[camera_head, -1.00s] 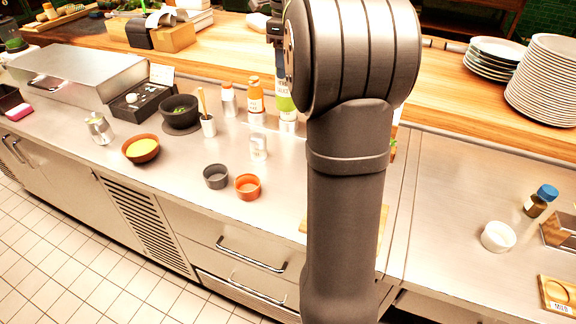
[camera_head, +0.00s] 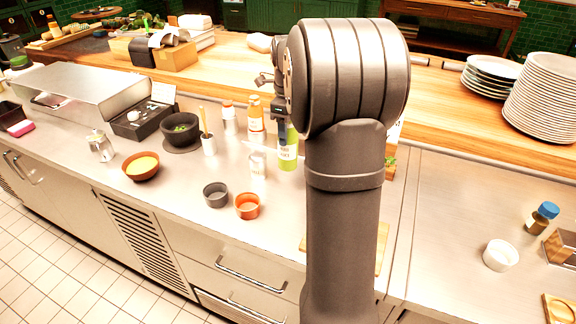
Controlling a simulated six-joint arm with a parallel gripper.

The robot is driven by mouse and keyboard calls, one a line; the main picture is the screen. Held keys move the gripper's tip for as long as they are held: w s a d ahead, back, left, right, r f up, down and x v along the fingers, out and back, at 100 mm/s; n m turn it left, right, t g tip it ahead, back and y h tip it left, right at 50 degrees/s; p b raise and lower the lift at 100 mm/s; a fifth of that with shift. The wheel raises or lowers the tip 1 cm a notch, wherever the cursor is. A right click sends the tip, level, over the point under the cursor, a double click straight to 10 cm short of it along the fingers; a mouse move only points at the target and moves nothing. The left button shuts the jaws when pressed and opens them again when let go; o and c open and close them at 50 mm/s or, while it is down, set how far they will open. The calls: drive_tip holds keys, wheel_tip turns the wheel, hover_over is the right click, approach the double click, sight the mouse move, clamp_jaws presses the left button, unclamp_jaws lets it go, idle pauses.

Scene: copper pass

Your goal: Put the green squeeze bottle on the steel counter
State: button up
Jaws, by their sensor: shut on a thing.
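The green squeeze bottle (camera_head: 287,154) is upright over the steel counter (camera_head: 225,245), just left of my arm. My gripper (camera_head: 280,112) is shut on the bottle's upper part. The bottle's base is at or very close to the counter top; I cannot tell whether it touches. My arm hides part of the gripper and the counter to the right of the bottle.
An orange-labelled bottle (camera_head: 256,122) and a clear shaker (camera_head: 257,166) stand close to the left. An orange ramekin (camera_head: 247,206) and a grey ramekin (camera_head: 215,195) sit nearer the front. The wooden ledge (camera_head: 440,105) runs behind.

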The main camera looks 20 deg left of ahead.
sight(288, 151)
wheel_tip(288, 151, down, 7)
drive_tip(key=shift+r, duration=0.1)
idle(0.5)
drive_tip(key=o, duration=1.5)
drive_tip(key=shift+f, duration=0.2)
drive_tip(key=shift+c, duration=0.2)
drive_tip(key=shift+o, duration=0.5)
wheel_tip(288, 151, up, 17)
drive_tip(key=shift+a+r, duration=0.1)
drive_tip(key=shift+r, duration=0.1)
